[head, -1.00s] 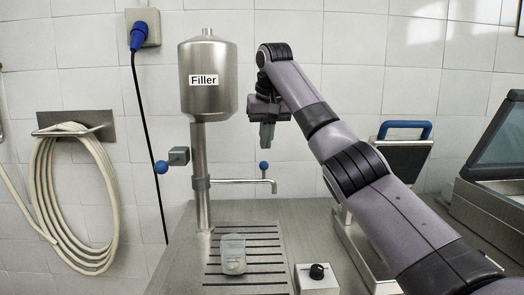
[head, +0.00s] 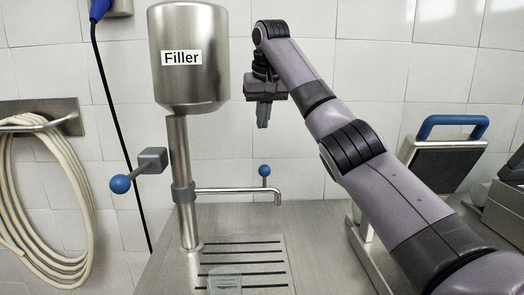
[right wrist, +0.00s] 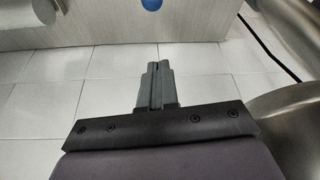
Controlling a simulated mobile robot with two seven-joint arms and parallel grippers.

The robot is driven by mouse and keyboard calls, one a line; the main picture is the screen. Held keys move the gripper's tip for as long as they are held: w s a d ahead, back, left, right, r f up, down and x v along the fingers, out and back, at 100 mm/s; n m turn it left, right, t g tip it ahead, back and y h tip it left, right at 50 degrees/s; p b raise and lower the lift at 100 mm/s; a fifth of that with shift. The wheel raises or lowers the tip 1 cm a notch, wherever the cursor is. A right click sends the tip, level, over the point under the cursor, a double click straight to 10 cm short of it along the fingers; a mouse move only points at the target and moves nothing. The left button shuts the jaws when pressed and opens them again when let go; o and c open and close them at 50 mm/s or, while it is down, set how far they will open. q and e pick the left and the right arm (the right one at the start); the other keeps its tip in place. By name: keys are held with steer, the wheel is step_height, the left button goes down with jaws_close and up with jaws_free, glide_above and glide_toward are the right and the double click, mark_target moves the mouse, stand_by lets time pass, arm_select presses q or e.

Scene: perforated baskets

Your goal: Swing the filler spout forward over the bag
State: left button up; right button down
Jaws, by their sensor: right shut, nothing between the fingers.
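The steel filler (head: 190,75) stands on a post (head: 181,150). Its thin spout (head: 235,191) reaches out to the right from a collar on the post and bends down at its end. A blue ball knob (head: 264,171) stands on the spout near that end. A clear bag (head: 225,281) sits on the slotted drain, partly cut off by the bottom edge. My right gripper (head: 263,119) is shut and empty, pointing down above the knob, apart from it. Its closed fingers also show in the right wrist view (right wrist: 158,82). My left gripper is out of view.
A grey block with a blue-knobbed lever (head: 121,183) sticks out left of the post. A hose coil (head: 45,200) hangs on the left wall. A blue-handled device (head: 450,150) stands at the right.

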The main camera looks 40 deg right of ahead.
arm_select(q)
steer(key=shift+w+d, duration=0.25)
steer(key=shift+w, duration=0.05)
arm_select(e)
steer(key=shift+w+d+r, duration=0.1)
steer(key=shift+w+d, duration=0.1)
steer(key=shift+w, duration=0.05)
arm_select(q)
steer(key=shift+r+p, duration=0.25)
steer(key=shift+p, duration=0.05)
arm_select(e)
step_height(320, 180, down, 10)
steer(key=shift+s, duration=0.2)
stand_by(0.4)
steer(key=shift+a, duration=0.1)
steer(key=shift+a, duration=0.15)
stand_by(0.4)
